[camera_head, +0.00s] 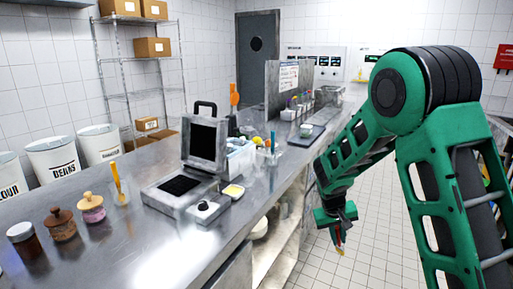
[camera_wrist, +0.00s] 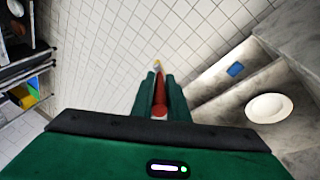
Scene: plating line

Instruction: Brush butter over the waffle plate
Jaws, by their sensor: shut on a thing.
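The waffle iron stands open on the steel counter, with its lid (camera_head: 205,140) raised and its dark lower waffle plate (camera_head: 179,186) facing up. A small dish of yellow butter (camera_head: 233,191) sits to the right of the plate. My gripper (camera_head: 339,222) hangs over the aisle floor, to the right of the counter and well away from the iron. It is shut on a brush (camera_head: 340,240) with a red handle, which points downward. In the wrist view my gripper (camera_wrist: 158,88) has its fingers around the red brush (camera_wrist: 160,100), with a yellowish tip at the far end.
A small box with a black knob (camera_head: 204,207) stands in front of the iron. Jars (camera_head: 62,224) and a cup with a yellow utensil (camera_head: 119,188) stand at left. Containers (camera_head: 240,158) stand behind the iron. Shelves under the counter hold a white bowl (camera_wrist: 269,108). The aisle floor is clear.

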